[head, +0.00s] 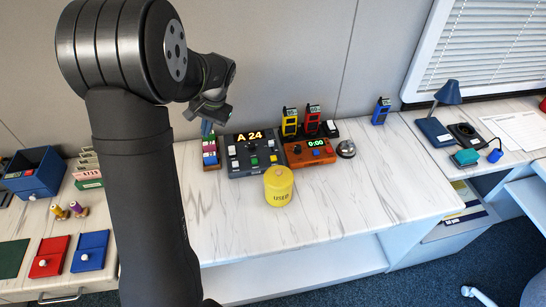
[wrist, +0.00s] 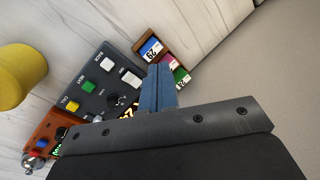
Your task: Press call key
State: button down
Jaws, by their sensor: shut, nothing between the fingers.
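A dark grey console (head: 240,170) with a lit "A 24" display stands on the marble-look counter. In the wrist view the console (wrist: 92,131) carries a yellow key (wrist: 72,105) that seems to be labelled CALL, a green key (wrist: 89,87) and white keys (wrist: 107,65). The yellow key also shows in the head view (head: 273,158). My gripper (head: 206,128) is shut and empty above the console's left back end, beside the coloured ticket rack. Its blue fingers show in the wrist view (wrist: 160,88), apart from the yellow key and hiding part of the console.
The ticket rack (head: 210,152) stands left of the console. A yellow canister (head: 278,187) stands in front of it. An orange timer (head: 308,153) and a silver bell (head: 346,149) are to the right, with radios (head: 312,121) behind. The counter's front right is clear.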

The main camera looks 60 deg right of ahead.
jog(key=m+t+h, duration=0.2)
jog(key=m+t, duration=0.4)
jog(key=m, duration=0.8)
send_over(277, 159)
notch_tip(277, 159, down, 2)
jog(key=shift+w, duration=0.1)
jog(key=shift+f, duration=0.1)
jog(key=shift+n, duration=0.3)
jog(key=shift+f, duration=4.3)
jog(key=shift+f, duration=0.1)
jog(key=shift+f, duration=0.35)
